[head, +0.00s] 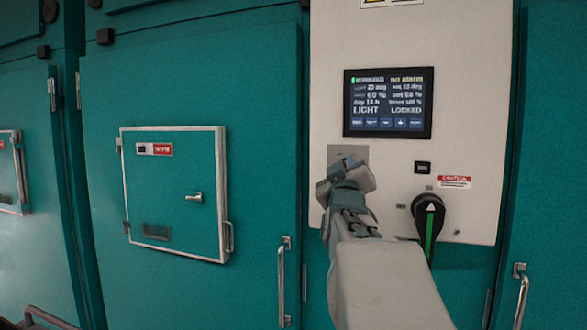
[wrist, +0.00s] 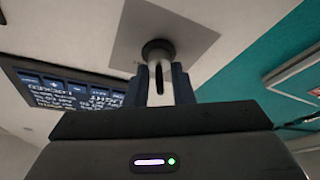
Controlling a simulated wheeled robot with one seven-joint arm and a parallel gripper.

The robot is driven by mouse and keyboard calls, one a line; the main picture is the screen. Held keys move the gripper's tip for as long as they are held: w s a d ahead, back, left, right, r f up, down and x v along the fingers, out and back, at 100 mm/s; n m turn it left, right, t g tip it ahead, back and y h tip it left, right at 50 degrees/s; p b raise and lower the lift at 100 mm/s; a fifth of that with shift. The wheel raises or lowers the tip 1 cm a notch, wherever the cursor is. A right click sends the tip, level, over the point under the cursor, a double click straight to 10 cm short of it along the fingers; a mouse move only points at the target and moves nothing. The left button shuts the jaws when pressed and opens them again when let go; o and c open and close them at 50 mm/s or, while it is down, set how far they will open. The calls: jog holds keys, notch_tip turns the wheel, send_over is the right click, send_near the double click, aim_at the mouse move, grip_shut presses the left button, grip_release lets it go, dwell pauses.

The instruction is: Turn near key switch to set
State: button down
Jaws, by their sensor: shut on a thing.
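The key switch (wrist: 158,46) is a dark round collar on a square grey plate (wrist: 185,22) in the wrist view. A pale key (wrist: 160,94) with a dark slot stands out from it. My gripper (wrist: 161,84) is shut on the key, with one blue-grey finger on each side. In the head view my gripper (head: 345,178) is in front of the grey plate (head: 343,152) on the white control panel (head: 478,90) and hides the key and the collar. The display (head: 388,103) above shows "LIGHT" and "LOCKED".
A black rotary handle (head: 428,218) with a green stripe is right of my arm, below a red and white label (head: 454,182). A teal door with a small framed hatch (head: 175,195) and a long pull handle (head: 282,282) is to the left.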

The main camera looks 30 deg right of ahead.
jog(key=shift+f, duration=0.1)
jog(key=m+h+b, duration=0.1)
jog(key=m+b, duration=0.1)
jog(key=shift+f+m+g, duration=0.15)
jog(key=shift+m+g, duration=0.15)
jog(key=shift+g, duration=0.1)
jog(key=m+h+b, duration=0.1)
jog(key=m, duration=0.1)
jog(key=shift+m+g, duration=0.3)
jog(key=m+g+h, duration=0.1)
jog(key=m, duration=0.2)
jog(key=m+g+h, duration=0.1)
jog(key=m, duration=0.2)
jog(key=shift+r+m+g+h, duration=0.2)
jog(key=shift+m+g+h, duration=0.1)
jog(key=shift+h, duration=0.1)
jog(key=shift+m+g+h, duration=0.2)
jog(key=shift+m+g, duration=0.45)
jog(key=shift+m, duration=0.65)
jog(key=shift+m+g+h, duration=0.2)
jog(key=shift+m+g, duration=0.45)
jog(key=shift+m, duration=0.95)
jog(key=c, duration=1.6)
grip_release()
jog(key=shift+d, duration=0.15)
